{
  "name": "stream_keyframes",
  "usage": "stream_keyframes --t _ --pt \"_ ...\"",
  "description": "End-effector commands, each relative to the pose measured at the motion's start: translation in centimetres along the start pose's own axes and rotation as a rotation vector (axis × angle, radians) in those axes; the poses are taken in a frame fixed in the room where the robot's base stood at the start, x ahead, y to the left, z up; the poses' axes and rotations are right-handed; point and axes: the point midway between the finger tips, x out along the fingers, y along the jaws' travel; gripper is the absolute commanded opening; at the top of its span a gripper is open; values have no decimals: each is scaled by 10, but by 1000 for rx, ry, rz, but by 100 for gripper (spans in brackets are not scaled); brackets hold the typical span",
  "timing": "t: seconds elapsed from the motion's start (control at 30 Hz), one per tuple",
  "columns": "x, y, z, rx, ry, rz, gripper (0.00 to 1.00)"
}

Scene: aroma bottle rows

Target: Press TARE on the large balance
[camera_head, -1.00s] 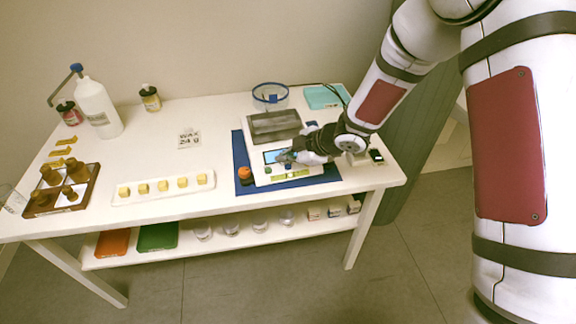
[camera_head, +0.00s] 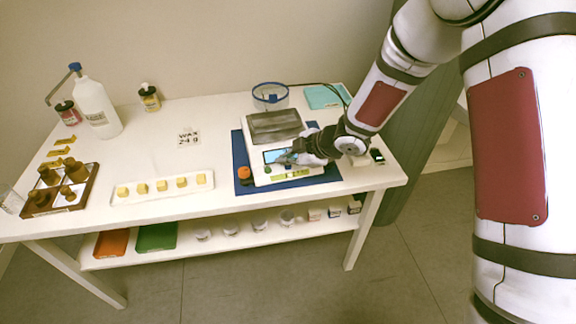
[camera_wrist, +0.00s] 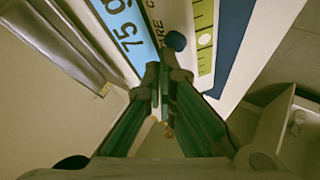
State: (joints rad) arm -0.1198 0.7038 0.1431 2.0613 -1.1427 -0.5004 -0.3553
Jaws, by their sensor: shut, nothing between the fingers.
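The large balance (camera_head: 262,180) stands on a blue mat (camera_head: 240,150) at the right of the table, with a dark pan (camera_head: 275,127) and a lit display (camera_head: 275,155) on its front. My gripper (camera_head: 288,158) is shut and empty over its front panel, hiding part of it. In the wrist view, my shut fingertips (camera_wrist: 160,78) are just below a round blue button (camera_wrist: 176,41). I cannot tell whether the fingertips touch the panel.
An orange-topped item (camera_head: 244,172) is at the balance's left. A blue-rimmed bowl (camera_head: 270,97) stands behind it. A white tray of yellow cubes (camera_head: 163,199), a "WAX 24 g" card (camera_head: 189,138) and a brown bottle rack (camera_head: 88,188) are farther left.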

Motion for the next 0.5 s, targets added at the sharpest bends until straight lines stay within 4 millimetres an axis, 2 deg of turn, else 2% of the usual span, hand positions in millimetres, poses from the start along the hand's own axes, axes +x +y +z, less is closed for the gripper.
stream_keyframes --t 0.5 --pt "3 -2 2 0 0 0 0"
